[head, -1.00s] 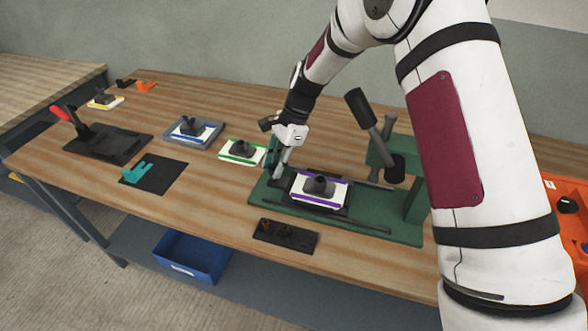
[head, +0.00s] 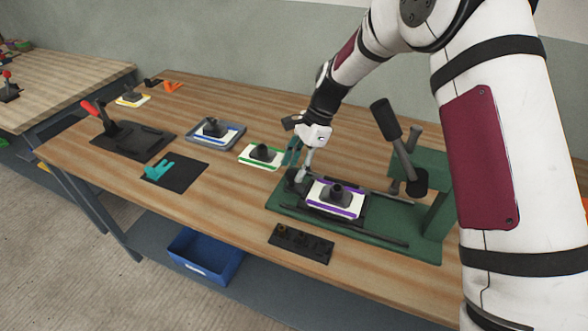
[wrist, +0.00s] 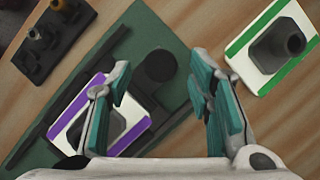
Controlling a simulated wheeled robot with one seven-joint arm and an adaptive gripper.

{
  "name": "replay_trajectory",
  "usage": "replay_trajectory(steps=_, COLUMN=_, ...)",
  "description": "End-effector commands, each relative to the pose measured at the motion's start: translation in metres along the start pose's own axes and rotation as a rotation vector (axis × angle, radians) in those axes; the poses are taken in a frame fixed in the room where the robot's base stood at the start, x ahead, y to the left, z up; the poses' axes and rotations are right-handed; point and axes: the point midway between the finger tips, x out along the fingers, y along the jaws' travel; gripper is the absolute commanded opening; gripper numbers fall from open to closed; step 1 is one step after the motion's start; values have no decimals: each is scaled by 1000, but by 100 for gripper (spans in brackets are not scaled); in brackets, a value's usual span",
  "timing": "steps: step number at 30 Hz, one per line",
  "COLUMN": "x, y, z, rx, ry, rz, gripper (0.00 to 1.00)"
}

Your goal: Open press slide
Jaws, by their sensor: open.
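The press has a green base (head: 375,232) with a green upright on the right and a raised dark lever (head: 392,140). Its dark slide (head: 349,217) carries a white mould with purple stripes (head: 337,198). A round black knob (wrist: 160,65) stands at the slide's left end in the head view (head: 296,179). My gripper (wrist: 160,85) is open, its teal-padded fingers spread either side of the knob's line in the wrist view. In the head view my gripper (head: 299,160) is over the press's left end. I cannot tell whether a finger touches the knob.
A green-striped mould (head: 262,156) lies close left of the press. A dark block with small pegs (head: 301,243) lies in front. Further left are a blue-striped mould in a grey tray (head: 215,133), a teal piece on a black plate (head: 174,172) and a red-handled fixture (head: 128,138).

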Motion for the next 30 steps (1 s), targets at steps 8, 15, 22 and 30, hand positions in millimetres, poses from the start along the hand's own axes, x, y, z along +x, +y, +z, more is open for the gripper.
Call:
replay_trajectory(steps=8, x=-59, y=-1, z=0, rx=0, ry=2, rz=-6, gripper=47)
replay_trajectory(steps=15, x=-94, y=-1, z=0, rx=1, ry=1, rz=-4, gripper=47)
replay_trajectory(steps=22, x=-103, y=0, z=0, rx=1, ry=1, rz=-1, gripper=47)
replay_trajectory(steps=30, x=-103, y=0, z=0, rx=1, ry=1, rz=-1, gripper=47)
